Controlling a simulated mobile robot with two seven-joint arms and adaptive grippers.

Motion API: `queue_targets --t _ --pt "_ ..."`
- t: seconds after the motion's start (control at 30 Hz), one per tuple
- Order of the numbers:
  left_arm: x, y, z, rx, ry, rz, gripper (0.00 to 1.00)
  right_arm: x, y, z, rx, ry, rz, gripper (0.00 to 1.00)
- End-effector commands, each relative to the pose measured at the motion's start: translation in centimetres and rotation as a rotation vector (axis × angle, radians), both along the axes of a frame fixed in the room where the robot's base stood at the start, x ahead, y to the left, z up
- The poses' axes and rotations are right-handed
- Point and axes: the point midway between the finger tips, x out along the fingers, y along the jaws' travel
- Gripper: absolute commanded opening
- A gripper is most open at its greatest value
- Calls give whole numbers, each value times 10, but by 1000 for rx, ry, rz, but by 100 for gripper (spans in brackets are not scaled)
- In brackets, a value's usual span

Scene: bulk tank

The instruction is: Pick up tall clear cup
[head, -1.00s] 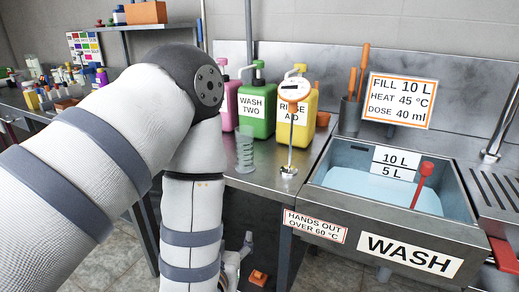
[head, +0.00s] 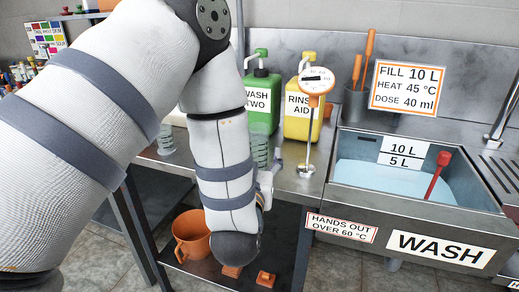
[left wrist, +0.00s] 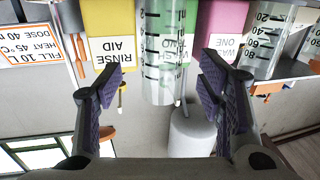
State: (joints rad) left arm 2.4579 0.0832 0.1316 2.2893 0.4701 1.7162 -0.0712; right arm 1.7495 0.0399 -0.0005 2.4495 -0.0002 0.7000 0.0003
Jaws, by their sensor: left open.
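The tall clear cup (head: 260,152), with dark graduation marks, stands on the steel counter in front of the green WASH TWO bottle, partly hidden by my left arm in the head view. In the upside-down left wrist view the cup (left wrist: 163,50) is ahead, in line with the gap between the fingers. My left gripper (left wrist: 163,82) is open and empty, its dark pads on either side of the gap. In the head view the left gripper (head: 268,180) is mostly hidden behind its arm, at the counter's front edge. My right gripper is not in view.
A second clear graduated cup (head: 166,138) stands farther left. The thermometer (head: 316,85) on its stand is close right of the tall cup, with the yellow RINSE AID bottle (head: 297,118) behind. The WASH sink (head: 400,225) is at right. An orange bucket (head: 192,236) sits below.

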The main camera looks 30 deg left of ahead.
Motion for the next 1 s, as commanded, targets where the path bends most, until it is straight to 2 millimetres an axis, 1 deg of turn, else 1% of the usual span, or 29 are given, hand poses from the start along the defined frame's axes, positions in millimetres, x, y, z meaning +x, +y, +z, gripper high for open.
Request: queue_targets --t 0.2,0.3,0.53,0.57,0.6,0.67,0.7,0.73,0.77,1.0 --pt "35 18 -7 0 -1 2 62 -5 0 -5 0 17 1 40" --pt "46 24 -7 -1 1 2 62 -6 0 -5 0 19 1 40" --pt "48 25 -5 0 0 0 62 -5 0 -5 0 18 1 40" --pt "48 25 -5 0 0 0 57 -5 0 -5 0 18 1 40" --pt "48 25 -5 0 0 0 48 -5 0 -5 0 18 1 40" --pt "48 25 -6 0 0 0 34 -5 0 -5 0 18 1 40" --pt "48 25 -6 0 0 0 25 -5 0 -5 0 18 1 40" --pt "48 25 -6 0 0 0 19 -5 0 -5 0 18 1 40" --pt "48 25 -6 0 0 0 15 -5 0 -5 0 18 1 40" --pt "48 25 -6 -1 0 0 14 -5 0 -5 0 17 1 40"
